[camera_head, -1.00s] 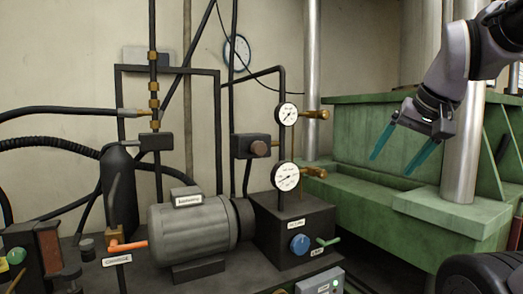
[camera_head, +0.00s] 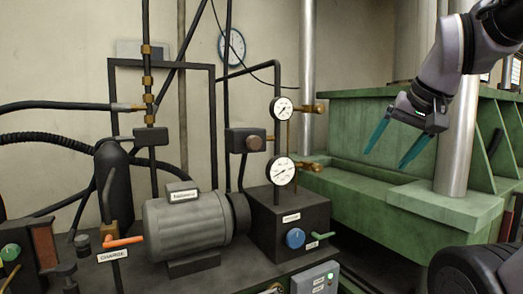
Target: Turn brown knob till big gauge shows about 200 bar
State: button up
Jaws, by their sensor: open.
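The brown knob (camera_head: 254,144) sits on the front of a dark valve block (camera_head: 236,140) on the pipework, left of the gauges. The big gauge (camera_head: 283,171) is a white round dial on a pipe above the dark box; its needle reading is too small to tell. A smaller gauge (camera_head: 283,108) is above it. My gripper (camera_head: 385,156) is at the upper right, its two teal fingers apart and empty, pointing down. It is well to the right of the knob and gauges, in front of the green press.
A blue knob (camera_head: 295,238) and a green lever (camera_head: 321,236) are on the dark box. A grey motor (camera_head: 187,230) and an orange lever (camera_head: 125,241) stand left. Brass fittings (camera_head: 312,167) stick out right of the gauges. The green press (camera_head: 400,150) fills the right.

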jog(key=shift+o, duration=0.3)
jog(key=shift+o, duration=0.6)
jog(key=shift+w, duration=0.1)
jog(key=w+a+n+t, duration=0.2)
jog(key=w+n, duration=0.3)
jog(key=w, duration=0.8)
jog(key=n+t+y, duration=0.6)
jog(key=n+y, duration=0.1)
jog(key=n, duration=0.7)
send_near(256, 143)
jog(key=x, duration=1.1)
jog(key=shift+w+a, duration=0.15)
jog(key=shift+w, duration=0.05)
